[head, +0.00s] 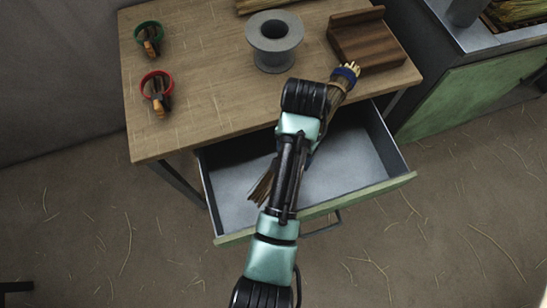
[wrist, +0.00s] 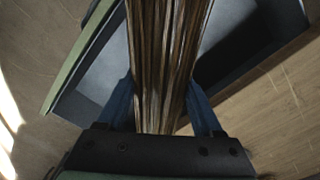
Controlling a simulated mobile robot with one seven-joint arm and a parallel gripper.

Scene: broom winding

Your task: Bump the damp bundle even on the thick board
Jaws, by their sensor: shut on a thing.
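The bundle (head: 339,86) is a long sheaf of brown stalks. The thick board (head: 366,42) is dark wood with a raised ledge, at the table's right back. The banded end is close to its front left corner; I cannot tell whether they touch.
The open drawer (head: 236,176) juts out below the table's front edge. A grey spool (head: 274,41) stands left of the board. A red ring holder (head: 157,84) and a green one (head: 149,38) with tools are at the left. A green cabinet (head: 460,92) stands at right.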

